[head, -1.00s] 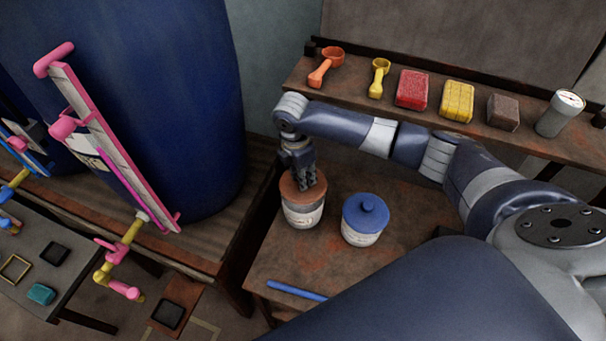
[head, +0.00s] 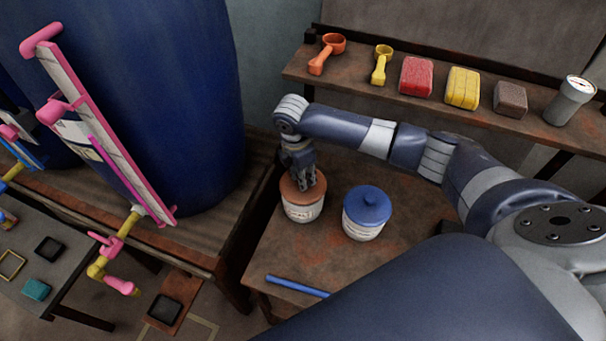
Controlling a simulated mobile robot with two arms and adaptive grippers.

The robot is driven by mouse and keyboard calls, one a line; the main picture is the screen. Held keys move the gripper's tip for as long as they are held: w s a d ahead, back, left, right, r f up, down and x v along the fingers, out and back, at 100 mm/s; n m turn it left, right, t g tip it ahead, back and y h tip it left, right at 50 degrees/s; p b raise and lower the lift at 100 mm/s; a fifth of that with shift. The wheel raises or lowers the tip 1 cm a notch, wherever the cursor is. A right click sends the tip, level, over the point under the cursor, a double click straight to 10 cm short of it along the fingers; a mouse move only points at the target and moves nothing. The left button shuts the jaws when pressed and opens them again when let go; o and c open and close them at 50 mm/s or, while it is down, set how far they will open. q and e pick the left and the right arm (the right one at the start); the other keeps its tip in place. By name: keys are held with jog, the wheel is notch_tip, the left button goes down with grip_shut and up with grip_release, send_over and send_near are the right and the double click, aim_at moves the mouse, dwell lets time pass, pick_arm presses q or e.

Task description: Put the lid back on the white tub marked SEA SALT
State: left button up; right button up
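A white tub (head: 303,211) with a label stands on the brown bench, with a brown lid (head: 290,194) over its mouth. The lid looks level on the rim. My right gripper (head: 307,184) points down onto the middle of this lid; its fingers hide the lid's centre, and I cannot see whether they are closed on a knob. A second white tub (head: 362,231) with a blue knobbed lid (head: 368,205) stands just to the right. The lettering on both labels is too small to read. My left gripper is not in view.
A blue rod (head: 297,286) lies near the bench's front edge. A shelf (head: 434,113) behind holds an orange scoop (head: 325,56), a yellow scoop (head: 381,66), several blocks and a gauge (head: 570,100). A big blue vat (head: 200,100) stands left.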

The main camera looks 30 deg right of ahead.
jog(key=shift+p, duration=0.9)
dwell(0.7)
jog(key=shift+f, duration=0.15)
dwell(1.2)
jog(key=shift+p, duration=0.65)
jog(key=o, duration=1.1)
jog(key=shift+c, duration=0.2)
jog(key=o, duration=0.5)
